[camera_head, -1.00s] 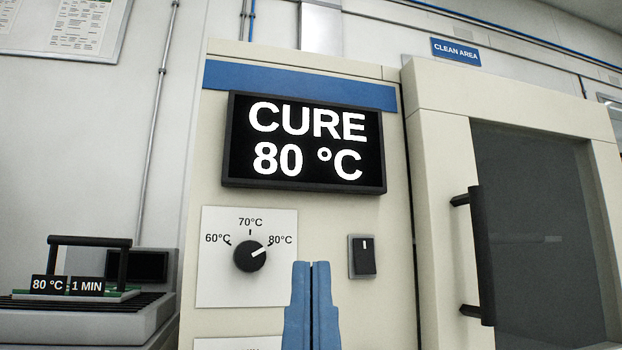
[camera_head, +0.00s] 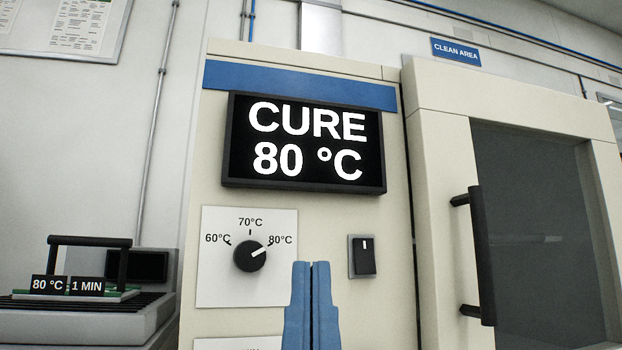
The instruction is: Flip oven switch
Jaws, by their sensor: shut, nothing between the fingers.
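The oven switch (camera_head: 364,257) is a small black rocker in a grey frame on the cream oven panel, with a white mark on its upper half. A black dial (camera_head: 249,256) to its left points at 80°C. The display (camera_head: 304,143) above reads "CURE 80 °C". My gripper (camera_head: 311,266) is blue and shut, with nothing between its fingers. It points upward in front of the panel, between the dial and the switch in the picture, and does not cover the switch. Its distance from the panel is hard to tell.
The oven door (camera_head: 540,230) with a black vertical handle (camera_head: 482,256) is at the right and looks closed. At the lower left, a carrier labelled "80 °C 1 MIN" (camera_head: 68,285) stands on a grey machine (camera_head: 90,325). A white plate edge shows below the dial.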

